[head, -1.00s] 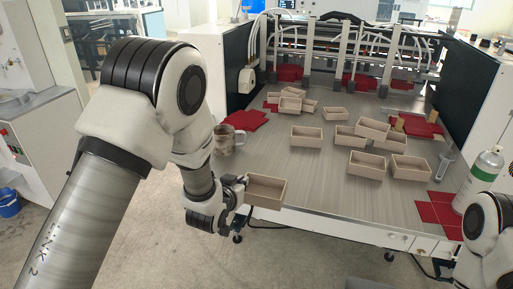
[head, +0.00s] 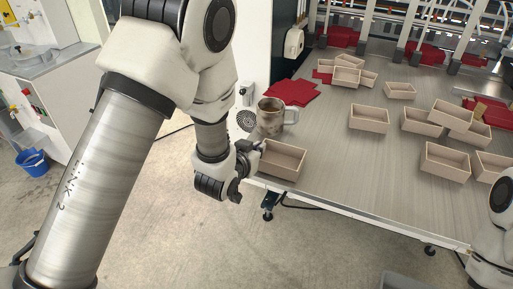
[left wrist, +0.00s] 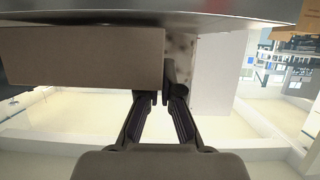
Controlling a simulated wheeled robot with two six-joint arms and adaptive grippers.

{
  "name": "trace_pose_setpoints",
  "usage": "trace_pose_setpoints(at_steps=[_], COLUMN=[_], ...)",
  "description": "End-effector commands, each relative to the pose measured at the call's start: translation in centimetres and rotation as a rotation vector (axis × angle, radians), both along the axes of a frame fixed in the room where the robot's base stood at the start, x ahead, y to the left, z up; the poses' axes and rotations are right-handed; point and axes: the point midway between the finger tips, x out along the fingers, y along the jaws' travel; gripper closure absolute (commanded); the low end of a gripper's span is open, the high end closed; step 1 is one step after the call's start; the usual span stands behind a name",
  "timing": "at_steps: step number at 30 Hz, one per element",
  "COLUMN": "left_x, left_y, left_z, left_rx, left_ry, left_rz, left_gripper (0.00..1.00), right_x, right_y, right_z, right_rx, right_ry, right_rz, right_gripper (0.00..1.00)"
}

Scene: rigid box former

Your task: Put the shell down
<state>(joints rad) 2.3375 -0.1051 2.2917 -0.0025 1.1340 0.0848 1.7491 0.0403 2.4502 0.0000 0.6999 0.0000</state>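The shell (head: 283,161), an open-topped pale box, is at the near left corner of the grey table (head: 335,180). It looks upright. In the left wrist view its broad side (left wrist: 82,58) fills the upper left, close by the table's surface. My left gripper (head: 246,158) is at the shell's left end. In the left wrist view its fingers (left wrist: 160,92) are close together at the shell's edge, shut on its wall. Whether the shell's bottom touches the table is not clear. Of my right arm only a link shows, at the right edge; its gripper is out of view.
A worn metal mug (head: 270,117) stands just behind the shell. Red sheets (head: 292,92) lie farther back. Several other pale boxes, one nearby (head: 369,118), stand across the middle and right. Bare table lies right of the shell.

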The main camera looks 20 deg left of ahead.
Motion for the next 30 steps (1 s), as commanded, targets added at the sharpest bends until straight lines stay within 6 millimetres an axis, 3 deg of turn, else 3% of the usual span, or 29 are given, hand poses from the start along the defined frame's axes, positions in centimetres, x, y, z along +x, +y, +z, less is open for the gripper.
trace_pose_setpoints(at_steps=[5,7,8,19,26,27,30], left_x=[-0.1,-0.1,-0.1,-0.5,-4.9,-5.4,-6.8], left_y=[0.0,0.0,0.0,0.0,0.3,0.3,0.3], left_z=[-0.1,-0.1,-0.1,0.0,1.6,3.1,3.9], left_rx=[-0.001,-0.001,-0.001,-0.001,-0.001,-0.002,-0.001], left_ry=[-0.002,-0.001,-0.001,-0.002,-0.001,0.006,0.007], left_rz=[0.000,0.001,0.001,0.001,0.003,0.002,0.002], left_gripper=[1.00,0.76,0.69,0.69,0.69,0.69,0.69], right_x=[0.1,0.1,0.1,0.1,0.1,0.0,0.1], right_y=[0.0,0.0,0.0,0.0,0.0,0.0,0.0], right_z=[-0.1,-0.1,-0.1,-0.2,-1.4,1.4,4.3], right_rx=[0.000,0.000,0.000,0.000,0.000,0.000,0.000], right_ry=[-0.001,-0.001,-0.001,-0.001,-0.001,0.001,-0.002], right_rz=[0.000,0.000,0.000,0.000,0.000,0.001,0.000], right_gripper=[1.00,1.00,1.00,1.00,1.00,1.00,1.00])
